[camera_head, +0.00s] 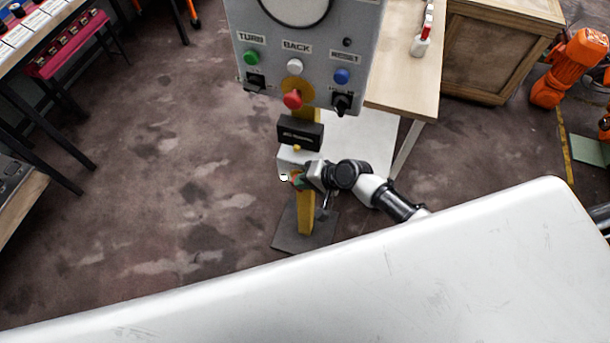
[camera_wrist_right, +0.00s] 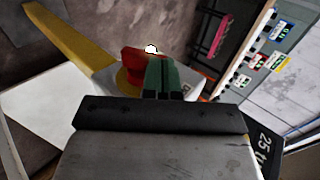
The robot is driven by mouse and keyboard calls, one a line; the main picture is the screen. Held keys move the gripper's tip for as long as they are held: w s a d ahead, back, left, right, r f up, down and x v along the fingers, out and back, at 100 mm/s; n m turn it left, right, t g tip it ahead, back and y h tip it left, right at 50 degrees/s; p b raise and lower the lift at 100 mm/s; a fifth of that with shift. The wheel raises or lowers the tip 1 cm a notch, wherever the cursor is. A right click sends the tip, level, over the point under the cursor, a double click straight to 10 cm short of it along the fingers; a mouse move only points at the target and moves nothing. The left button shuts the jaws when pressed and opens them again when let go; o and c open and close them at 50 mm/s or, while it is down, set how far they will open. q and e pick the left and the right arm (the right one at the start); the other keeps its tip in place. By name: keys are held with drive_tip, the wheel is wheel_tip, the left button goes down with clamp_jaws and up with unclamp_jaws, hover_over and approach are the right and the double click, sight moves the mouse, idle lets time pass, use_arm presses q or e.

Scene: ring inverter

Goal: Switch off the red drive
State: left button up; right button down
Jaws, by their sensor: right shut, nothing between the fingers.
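A grey control panel (camera_head: 310,55) on a yellow post (camera_head: 306,215) carries green, white and blue buttons and a red mushroom button (camera_head: 292,99). Contact cannot be told. My left gripper is not in view.
A wooden table (camera_head: 408,90) and a wooden cabinet (camera_head: 497,55) stand behind on the right, with an orange robot arm (camera_head: 570,68) beyond. A bench with a pink shelf (camera_head: 70,48) is at the upper left. The floor left of the post is clear.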

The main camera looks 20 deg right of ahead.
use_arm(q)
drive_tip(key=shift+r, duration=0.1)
use_arm(e)
drive_tip(key=shift+w+a, duration=0.1)
drive_tip(key=shift+a, duration=0.05)
idle(0.4)
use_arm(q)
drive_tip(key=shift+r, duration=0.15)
use_arm(e)
drive_tip(key=shift+r, duration=0.2)
drive_tip(key=shift+r+p, duration=0.7)
drive_tip(key=shift+p, duration=0.15)
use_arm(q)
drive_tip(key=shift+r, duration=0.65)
